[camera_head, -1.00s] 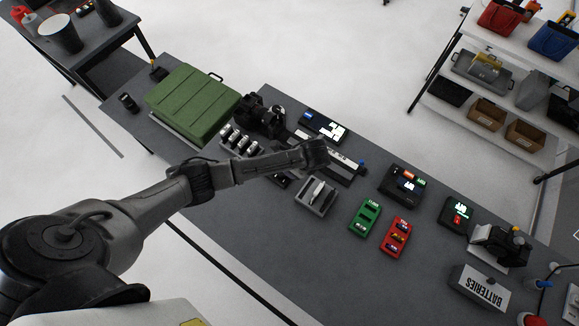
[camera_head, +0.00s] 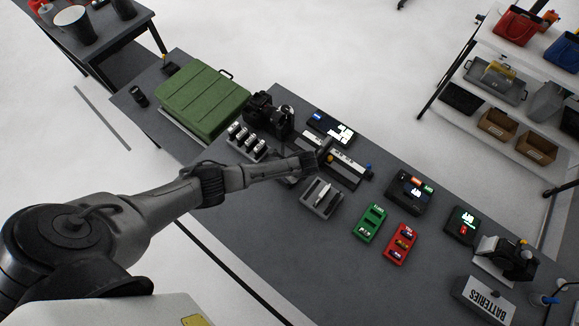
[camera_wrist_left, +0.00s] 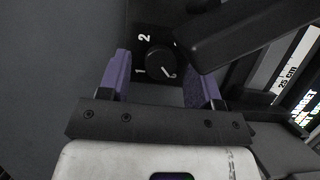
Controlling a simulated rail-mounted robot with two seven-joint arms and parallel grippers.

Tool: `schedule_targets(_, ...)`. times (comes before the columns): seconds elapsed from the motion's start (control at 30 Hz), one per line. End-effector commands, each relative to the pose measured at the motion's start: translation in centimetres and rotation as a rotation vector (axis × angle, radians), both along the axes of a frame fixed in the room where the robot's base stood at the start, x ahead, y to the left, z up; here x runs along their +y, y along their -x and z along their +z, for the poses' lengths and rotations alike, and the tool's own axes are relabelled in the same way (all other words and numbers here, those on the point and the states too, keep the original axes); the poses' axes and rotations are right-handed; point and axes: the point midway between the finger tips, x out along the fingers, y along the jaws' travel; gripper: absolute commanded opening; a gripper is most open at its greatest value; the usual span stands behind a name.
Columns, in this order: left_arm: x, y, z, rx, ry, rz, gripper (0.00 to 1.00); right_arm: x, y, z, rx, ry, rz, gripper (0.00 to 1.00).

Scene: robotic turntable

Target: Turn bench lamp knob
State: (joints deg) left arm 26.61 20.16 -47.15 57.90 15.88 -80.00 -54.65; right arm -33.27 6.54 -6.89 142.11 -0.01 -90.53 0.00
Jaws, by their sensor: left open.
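The knob (camera_wrist_left: 160,62) is round and black with a white pointer line, on a dark panel marked with white numerals such as 1 and 2. My left gripper (camera_wrist_left: 164,72) is open in the left wrist view, with one purple-padded finger on each side of the knob. I cannot tell whether the pads touch it. A dark bar (camera_wrist_left: 240,35), perhaps part of the lamp, crosses above the right finger. In the head view the left gripper (camera_head: 314,163) is over the middle of the bench and the knob cannot be made out. My right gripper is not in view.
The bench (camera_head: 290,245) carries a green case (camera_head: 205,97), a camera (camera_head: 265,112), a grey tray (camera_head: 320,198), a green holder (camera_head: 370,222), a red holder (camera_head: 400,243) and a batteries box (camera_head: 485,300). Shelves (camera_head: 470,105) stand at the right. The front of the bench is clear.

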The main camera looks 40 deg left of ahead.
Motion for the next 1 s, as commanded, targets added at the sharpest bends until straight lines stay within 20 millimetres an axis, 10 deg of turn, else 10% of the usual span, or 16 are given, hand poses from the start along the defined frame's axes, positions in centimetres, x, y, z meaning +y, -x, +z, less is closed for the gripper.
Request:
schedule_targets(0.47, 0.31, 0.01, -0.78, -0.001, 0.0, 0.0, 0.59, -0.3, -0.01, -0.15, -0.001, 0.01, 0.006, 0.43)
schedule_targets(1.0, 0.32, 0.03, -0.77, 0.0, 0.0, 0.0, 0.1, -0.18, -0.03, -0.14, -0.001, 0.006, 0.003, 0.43)
